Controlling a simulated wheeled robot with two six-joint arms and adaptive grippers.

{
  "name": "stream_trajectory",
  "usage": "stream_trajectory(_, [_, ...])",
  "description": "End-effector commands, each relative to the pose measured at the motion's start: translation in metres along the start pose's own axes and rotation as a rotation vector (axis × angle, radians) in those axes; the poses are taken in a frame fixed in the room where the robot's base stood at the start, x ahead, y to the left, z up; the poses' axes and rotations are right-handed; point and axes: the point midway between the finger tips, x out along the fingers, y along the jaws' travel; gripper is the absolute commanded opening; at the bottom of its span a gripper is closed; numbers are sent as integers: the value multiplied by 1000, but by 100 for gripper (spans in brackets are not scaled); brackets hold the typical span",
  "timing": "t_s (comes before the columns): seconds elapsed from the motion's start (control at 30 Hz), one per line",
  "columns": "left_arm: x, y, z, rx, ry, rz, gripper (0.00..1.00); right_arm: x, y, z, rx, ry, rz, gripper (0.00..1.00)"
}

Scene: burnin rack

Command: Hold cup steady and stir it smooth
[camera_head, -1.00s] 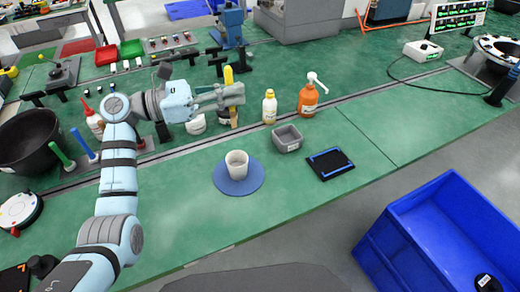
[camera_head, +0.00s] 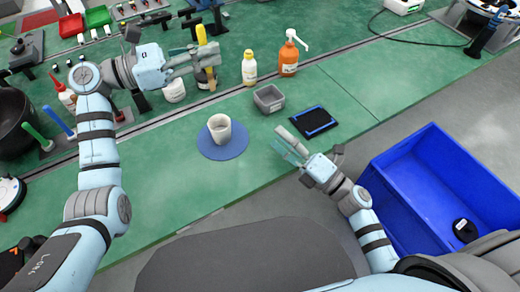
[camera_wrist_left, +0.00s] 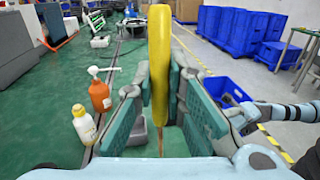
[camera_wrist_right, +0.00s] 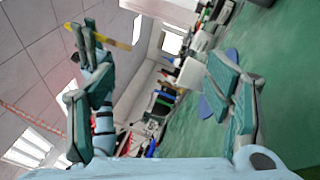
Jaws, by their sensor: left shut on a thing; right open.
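The pale cup (camera_head: 220,130) stands upright on a round blue mat (camera_head: 237,148). My left gripper (camera_head: 208,60) is shut on a tool with a yellow handle (camera_head: 201,34), behind and left of the cup. In the left wrist view the yellow handle (camera_wrist_left: 159,60) stands upright between the fingers, with a thin brown shaft below. A dark and brown pot (camera_head: 206,80) is just below this gripper; I cannot tell whether the tool's lower end is in it. My right gripper (camera_head: 288,146) is open and empty, right of the cup and apart from it.
A grey bin (camera_head: 268,99) and a black tablet-like pad (camera_head: 314,121) lie right of the cup. A yellow bottle (camera_head: 249,68) and an orange pump bottle (camera_head: 289,55) stand behind. A blue crate (camera_head: 400,150) is beyond the bench's front edge. The bench left of the mat is clear.

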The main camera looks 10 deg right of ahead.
Motion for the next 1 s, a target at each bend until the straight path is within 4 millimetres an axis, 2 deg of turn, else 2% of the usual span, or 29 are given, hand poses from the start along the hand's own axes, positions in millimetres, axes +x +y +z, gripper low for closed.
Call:
stream_trajectory(0.03, [0,0,0,0,0,0,0,9,-3,-13,-259,38,-23,72])
stream_trajectory(0.1, [0,0,0,0,0,0,0,17,-13,-31,-634,108,-57,72])
stream_trajectory(0.2, [0,0,0,0,0,0,0,24,-24,-45,-1007,189,-78,72])
stream_trajectory(0.3, [0,0,0,0,0,0,0,28,-31,-52,-1199,235,-85,72])
stream_trajectory(0.47, [0,0,0,0,0,0,0,46,-37,-55,-1253,248,-88,72])
stream_trajectory(0.8, [0,0,0,0,0,0,0,123,-53,-67,-1247,251,-88,72])
stream_trajectory(1.0, [0,0,0,0,0,0,0,142,-58,-70,-1247,252,-89,72])
